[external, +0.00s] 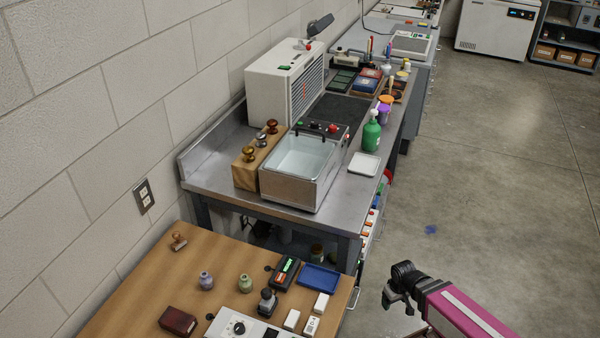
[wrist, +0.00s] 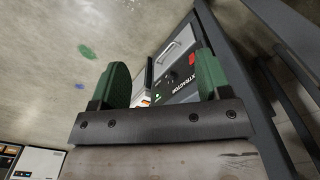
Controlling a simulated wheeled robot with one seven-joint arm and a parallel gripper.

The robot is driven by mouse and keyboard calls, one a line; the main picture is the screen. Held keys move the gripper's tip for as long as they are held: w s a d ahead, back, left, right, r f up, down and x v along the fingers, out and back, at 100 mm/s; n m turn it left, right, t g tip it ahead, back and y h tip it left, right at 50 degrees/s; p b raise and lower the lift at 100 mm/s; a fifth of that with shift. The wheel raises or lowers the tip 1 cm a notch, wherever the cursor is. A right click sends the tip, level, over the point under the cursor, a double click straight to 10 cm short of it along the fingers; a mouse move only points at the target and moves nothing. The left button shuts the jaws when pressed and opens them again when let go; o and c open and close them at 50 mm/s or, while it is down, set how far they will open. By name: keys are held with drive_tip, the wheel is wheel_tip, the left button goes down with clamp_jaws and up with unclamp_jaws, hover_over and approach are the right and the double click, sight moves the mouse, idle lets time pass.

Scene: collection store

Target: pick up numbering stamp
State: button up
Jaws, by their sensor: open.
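On the wooden table in the external view, a small dark device with a knob on top (external: 267,300) looks like the numbering stamp, though it is too small to be sure. A wooden-handled stamp (external: 178,241) is at the table's far left. My gripper (external: 393,297) is off the table's right side, over the floor, apart from everything. In the wrist view, its green fingers (wrist: 161,84) are spread and empty. No stamp shows in the wrist view.
A metal bench (external: 220,178) stands behind. The floor at right is clear.

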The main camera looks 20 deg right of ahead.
idle(0.3)
drive_tip(key=shift+c, duration=0.7)
drive_tip(key=shift+w, duration=0.15)
